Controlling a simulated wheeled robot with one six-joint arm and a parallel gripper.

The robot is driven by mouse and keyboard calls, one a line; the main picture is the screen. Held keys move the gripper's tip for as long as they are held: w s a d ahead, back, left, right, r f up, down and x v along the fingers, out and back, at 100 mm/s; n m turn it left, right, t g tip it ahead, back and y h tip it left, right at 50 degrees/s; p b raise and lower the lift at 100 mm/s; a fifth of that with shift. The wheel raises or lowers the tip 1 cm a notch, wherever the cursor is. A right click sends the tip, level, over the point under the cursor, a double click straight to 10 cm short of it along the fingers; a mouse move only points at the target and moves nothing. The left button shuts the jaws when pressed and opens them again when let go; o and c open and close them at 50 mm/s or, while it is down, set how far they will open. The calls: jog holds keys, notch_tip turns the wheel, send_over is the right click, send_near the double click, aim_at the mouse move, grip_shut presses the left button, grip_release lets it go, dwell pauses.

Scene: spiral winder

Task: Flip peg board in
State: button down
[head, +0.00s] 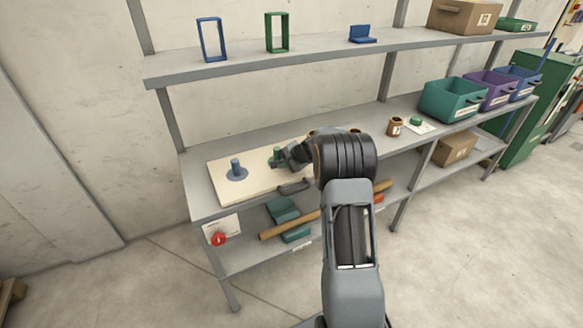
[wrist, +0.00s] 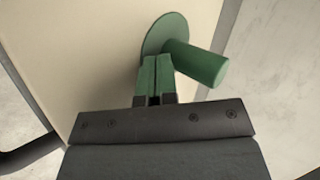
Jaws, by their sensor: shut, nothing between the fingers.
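The peg board is a flat beige panel (head: 214,182) lying on the middle shelf. A blue peg (head: 236,165) on a round blue base stands near its left end. A green peg (head: 277,154) stands near its right end, partly covered by my gripper (head: 284,160). In the wrist view the green peg (wrist: 203,65) leans across the picture from its round green base on the board (wrist: 98,55). My gripper (wrist: 156,60) is shut and empty, its green-padded tips close to the peg base. I cannot tell whether they touch it. A dark handle (head: 294,187) shows at the board's front edge.
A brown pot (head: 395,126) and teal bin (head: 451,99) stand farther right on the same shelf. A blue frame (head: 211,39) and a green frame (head: 277,33) stand on the upper shelf above. The lower shelf holds a long brown tube (head: 290,223).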

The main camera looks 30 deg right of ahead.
jog(key=shift+w+d, duration=0.15)
jog(key=shift+w, duration=0.5)
jog(key=shift+w+r, duration=0.1)
jog(key=shift+w, duration=0.05)
jog(key=shift+s+b, duration=0.2)
jog(key=shift+b, duration=0.25)
jog(key=shift+s+d+f+b, duration=0.15)
jog(key=shift+s+d+b, duration=0.25)
jog(key=shift+s, duration=0.25)
jog(key=shift+s+d+f+b, duration=0.15)
jog(key=shift+s+d+b, duration=0.15)
jog(key=shift+s+b, duration=0.25)
jog(key=v, duration=1.1)
jog(key=shift+s, duration=0.15)
jog(key=shift+a+f, duration=0.1)
